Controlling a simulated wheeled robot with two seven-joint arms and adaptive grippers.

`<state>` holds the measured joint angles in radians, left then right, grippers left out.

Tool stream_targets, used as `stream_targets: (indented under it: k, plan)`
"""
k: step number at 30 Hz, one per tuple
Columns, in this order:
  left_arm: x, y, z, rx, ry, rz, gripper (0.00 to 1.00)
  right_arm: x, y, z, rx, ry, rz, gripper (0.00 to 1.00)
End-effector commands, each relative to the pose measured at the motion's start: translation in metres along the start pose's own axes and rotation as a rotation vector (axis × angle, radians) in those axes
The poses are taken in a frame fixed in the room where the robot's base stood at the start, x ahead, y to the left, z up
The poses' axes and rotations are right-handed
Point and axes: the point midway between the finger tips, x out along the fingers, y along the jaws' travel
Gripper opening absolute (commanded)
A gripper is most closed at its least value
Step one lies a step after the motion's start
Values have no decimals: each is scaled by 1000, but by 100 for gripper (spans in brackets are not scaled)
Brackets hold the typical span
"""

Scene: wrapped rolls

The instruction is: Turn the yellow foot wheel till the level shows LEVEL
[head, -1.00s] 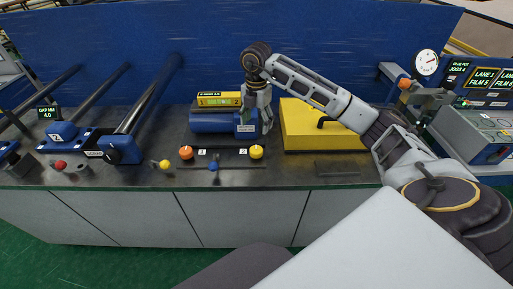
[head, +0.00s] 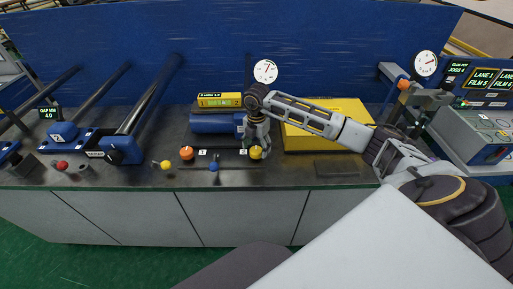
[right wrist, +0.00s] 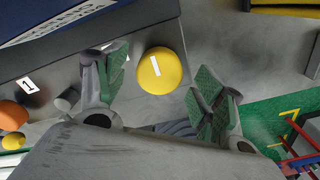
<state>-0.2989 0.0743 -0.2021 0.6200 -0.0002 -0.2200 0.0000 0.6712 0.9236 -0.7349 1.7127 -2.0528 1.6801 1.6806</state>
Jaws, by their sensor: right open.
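The yellow foot wheel (head: 256,152) sits at the right end of a dark bar at the bench's front; it also shows in the right wrist view (right wrist: 160,74) with a white mark on top. My right gripper (head: 254,148) is open over it, with one green-padded finger on each side of the wheel in the right wrist view (right wrist: 158,88). I cannot tell whether the fingers touch it. The level (head: 219,101) is a yellow box with a small green display on the blue roll; its text is too small to read. My left gripper is not in view.
An orange wheel (head: 186,153) is at the bar's left end, with a blue knob (head: 213,167) between. A yellow block (head: 318,122) stands to the right, behind my forearm. A dial (head: 265,71) is behind my gripper.

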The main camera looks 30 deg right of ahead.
Motion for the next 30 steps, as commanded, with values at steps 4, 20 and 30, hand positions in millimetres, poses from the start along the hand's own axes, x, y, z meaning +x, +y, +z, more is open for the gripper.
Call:
stream_targets:
  k: [4,20,30]
  plan:
    - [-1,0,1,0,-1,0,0,8,0,0,1,0,0,69]
    - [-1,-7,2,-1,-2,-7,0,11,0,0,0,-1,0,47]
    - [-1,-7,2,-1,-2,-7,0,11,0,0,-3,-1,0,23]
